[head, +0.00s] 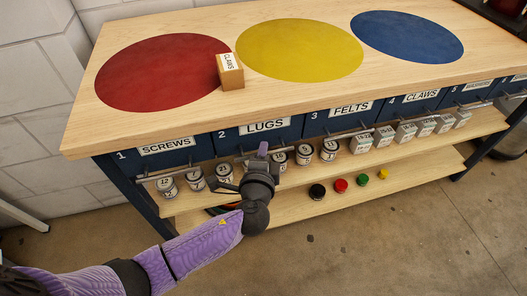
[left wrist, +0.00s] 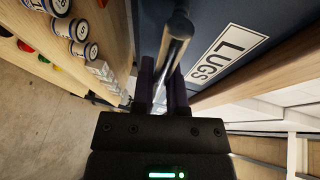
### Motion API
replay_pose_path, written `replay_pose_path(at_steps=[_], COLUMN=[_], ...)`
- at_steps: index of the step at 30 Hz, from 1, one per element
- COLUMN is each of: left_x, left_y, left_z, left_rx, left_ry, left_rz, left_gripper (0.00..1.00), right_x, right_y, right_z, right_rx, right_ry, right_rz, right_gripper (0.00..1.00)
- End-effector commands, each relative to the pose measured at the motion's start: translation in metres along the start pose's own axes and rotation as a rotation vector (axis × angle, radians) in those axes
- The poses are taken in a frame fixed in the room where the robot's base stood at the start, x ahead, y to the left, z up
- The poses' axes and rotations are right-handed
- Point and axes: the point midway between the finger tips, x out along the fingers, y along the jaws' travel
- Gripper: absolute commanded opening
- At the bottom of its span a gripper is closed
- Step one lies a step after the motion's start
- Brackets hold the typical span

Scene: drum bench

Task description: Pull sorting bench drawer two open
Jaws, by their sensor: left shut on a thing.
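Drawer two is a dark blue front (head: 229,143) with a white LUGS label, under the bench top between SCREWS and FELTS. Its front looks in line with its neighbours. In the left wrist view the drawer front (left wrist: 208,20) and its label fill the upper right. My left gripper (head: 260,158) is at this drawer, below the label. Its dark purple fingers (left wrist: 162,88) are shut on the metal bar handle (left wrist: 178,38), which runs between them. The gripper hides part of the handle in the head view. My right gripper is not in view.
The wooden bench top (head: 300,92) has red, yellow and blue discs and a small CLAWS box (head: 230,72). Labelled tins (head: 304,154) and white boxes (head: 361,143) stand on the shelf below the drawers. Small coloured pots (head: 341,185) sit on the lower shelf.

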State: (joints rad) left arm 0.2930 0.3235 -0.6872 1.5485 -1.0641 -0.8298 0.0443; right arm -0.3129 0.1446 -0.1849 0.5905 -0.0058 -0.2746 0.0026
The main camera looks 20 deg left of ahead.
Motion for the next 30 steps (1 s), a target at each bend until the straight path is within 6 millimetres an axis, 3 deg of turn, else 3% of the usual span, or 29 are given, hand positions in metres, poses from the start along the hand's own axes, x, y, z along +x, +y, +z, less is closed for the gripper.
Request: replay_pose_path(at_steps=[30], left_x=[-0.0005], left_y=[0.0021], left_z=[0.0001], left_rx=[0.001], left_ry=[0.000], left_rz=[0.005], left_gripper=[0.00], right_x=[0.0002], right_y=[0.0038], right_z=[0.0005], right_rx=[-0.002], right_ry=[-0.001], right_rz=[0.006], right_gripper=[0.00])
